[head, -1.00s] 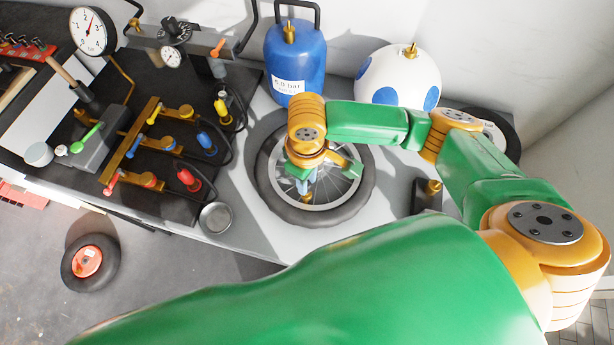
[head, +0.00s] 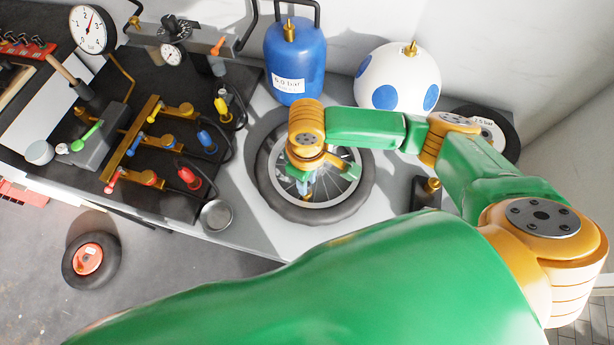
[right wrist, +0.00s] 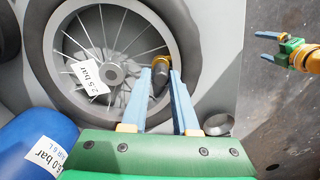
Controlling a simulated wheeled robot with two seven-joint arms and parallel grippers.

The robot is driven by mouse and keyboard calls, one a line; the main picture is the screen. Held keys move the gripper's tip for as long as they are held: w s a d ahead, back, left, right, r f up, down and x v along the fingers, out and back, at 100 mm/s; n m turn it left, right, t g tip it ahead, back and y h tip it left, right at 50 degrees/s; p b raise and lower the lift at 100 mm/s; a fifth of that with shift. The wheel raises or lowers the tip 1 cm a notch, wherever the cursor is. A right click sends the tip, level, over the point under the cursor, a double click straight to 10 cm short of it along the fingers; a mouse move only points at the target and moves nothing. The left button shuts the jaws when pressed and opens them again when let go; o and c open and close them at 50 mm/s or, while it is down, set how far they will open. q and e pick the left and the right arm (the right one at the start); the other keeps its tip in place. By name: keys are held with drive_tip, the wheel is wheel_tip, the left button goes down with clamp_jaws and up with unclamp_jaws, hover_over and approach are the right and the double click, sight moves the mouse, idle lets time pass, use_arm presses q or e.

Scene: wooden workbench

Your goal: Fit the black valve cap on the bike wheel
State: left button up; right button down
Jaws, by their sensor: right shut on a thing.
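The bike wheel (head: 357,190) lies flat on the grey bench top, with its black tyre and silver spokes. It also fills the upper left of the right wrist view (right wrist: 186,35), with a 2.5 bar tag (right wrist: 88,77) near the hub. My right gripper (head: 303,192) is over the near part of the wheel, inside the rim in the head view. Its blue fingers (right wrist: 165,75) are close together on a small dark thing, probably the black valve cap, mostly hidden. A brass-coloured ring (right wrist: 160,60) shows by the fingertips. My left gripper (right wrist: 272,46) is open and empty, away from the wheel.
A blue tank (head: 294,60) and a white ball with blue spots (head: 398,75) stand behind the wheel. A metal dish (head: 216,215) sits at the bench's front edge. A board with coloured hose fittings (head: 150,140) is at left. A small wheel (head: 90,260) lies on the floor.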

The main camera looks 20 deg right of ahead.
drive_tip(key=shift+f, duration=0.4)
idle(0.4)
drive_tip(key=shift+c, duration=0.6)
unclamp_jaws()
wheel_tip(320, 180, up, 3)
drive_tip(key=p, duration=0.4)
drive_tip(key=shift+f, duration=0.1)
wheel_tip(320, 180, up, 2)
drive_tip(key=shift+r+p, duration=0.1)
drive_tip(key=shift+p, duration=0.45)
drive_tip(key=shift+r, duration=2.05)
